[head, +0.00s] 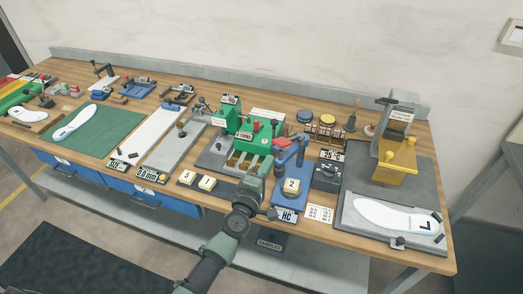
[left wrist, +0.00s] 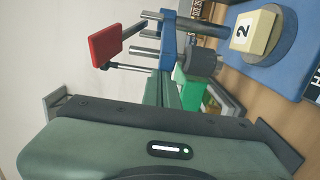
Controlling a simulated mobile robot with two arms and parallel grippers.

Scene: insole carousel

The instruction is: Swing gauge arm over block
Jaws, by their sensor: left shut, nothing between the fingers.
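The yellow block marked 2 (head: 291,186) sits on the blue gauge stand (head: 288,203), whose front label reads HC. In the left wrist view the block (left wrist: 255,32) rests on a round grey pedestal. The gauge arm (head: 291,152) is blue with a red plate (head: 283,143). In the left wrist view the gauge arm (left wrist: 168,45) has metal rods and a dark cylinder (left wrist: 204,62), which appears beside the block. My left gripper (head: 264,170) is shut and empty, left of the block and close to the gauge arm. Contact cannot be told. My right gripper is out of view.
A green machine (head: 258,133) stands behind my left gripper. Blocks marked 5 and 1 (head: 197,181) lie to the left. A dark box (head: 326,177) stands right of the gauge stand. A grey tray (head: 352,233) with a white insole (head: 395,217) is farther right.

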